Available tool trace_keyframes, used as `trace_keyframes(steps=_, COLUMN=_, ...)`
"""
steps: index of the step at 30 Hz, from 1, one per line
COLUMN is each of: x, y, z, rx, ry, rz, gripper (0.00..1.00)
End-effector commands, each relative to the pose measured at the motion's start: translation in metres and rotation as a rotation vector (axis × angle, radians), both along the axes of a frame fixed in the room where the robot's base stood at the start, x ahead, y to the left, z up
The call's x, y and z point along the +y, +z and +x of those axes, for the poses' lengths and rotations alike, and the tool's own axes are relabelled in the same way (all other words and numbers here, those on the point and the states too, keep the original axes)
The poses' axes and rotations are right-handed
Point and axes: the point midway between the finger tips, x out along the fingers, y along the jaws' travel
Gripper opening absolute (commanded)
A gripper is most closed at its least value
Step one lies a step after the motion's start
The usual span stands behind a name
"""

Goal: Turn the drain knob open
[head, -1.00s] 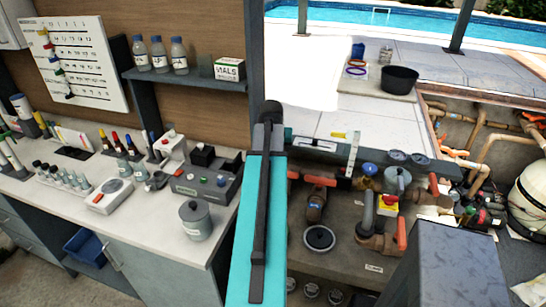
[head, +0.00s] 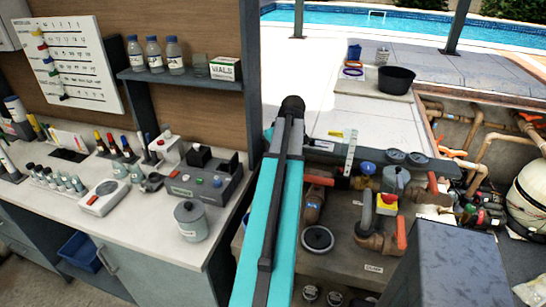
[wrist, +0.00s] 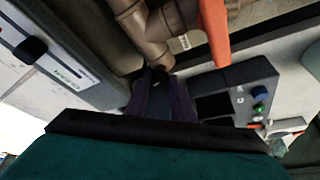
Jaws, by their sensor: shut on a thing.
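In the wrist view my gripper (wrist: 157,80) shows as dark fingers closed together at the lower end of a brown pipe fitting (wrist: 133,25). The fingers are shut on a small dark part at that pipe end, which I take to be the drain knob; the fingers hide most of it, so its turned position cannot be read. An orange handle (wrist: 213,28) and a small pale label (wrist: 183,42) are just beyond. In the head view my teal arm hides the gripper and the spot it holds. A brown valve (head: 380,240) with an orange handle stands on the bench.
A dark control box (wrist: 238,97) with coloured buttons is close right of the fingers; a pale panel with a black slider (wrist: 32,50) is left. In the head view a ring-shaped lid (head: 318,238), gauges (head: 396,156) and several pipes crowd the bench. A grey pot (head: 191,221) stands on the left counter.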

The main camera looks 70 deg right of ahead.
Motion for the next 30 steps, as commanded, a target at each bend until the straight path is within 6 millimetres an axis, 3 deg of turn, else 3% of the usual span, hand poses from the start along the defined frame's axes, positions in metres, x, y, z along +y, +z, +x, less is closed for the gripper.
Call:
trace_keyframes(steps=9, x=-0.0029, y=-0.0013, z=-0.0005, rx=0.000, ry=0.113, rz=-0.002, gripper=0.00)
trace_keyframes(steps=23, x=-0.0019, y=-0.0011, z=0.0001, rx=0.000, ry=0.129, rz=-0.001, gripper=0.00)
trace_keyframes(steps=24, x=-0.0018, y=-0.0011, z=0.0002, rx=0.000, ry=0.129, rz=-0.001, gripper=0.27)
trace_keyframes(steps=27, x=-0.0016, y=-0.0009, z=0.0002, rx=0.000, ry=0.129, rz=-0.001, gripper=0.40)
trace_keyframes(steps=30, x=-0.0014, y=-0.0005, z=0.0000, rx=-0.001, ry=0.129, rz=0.000, gripper=0.40)
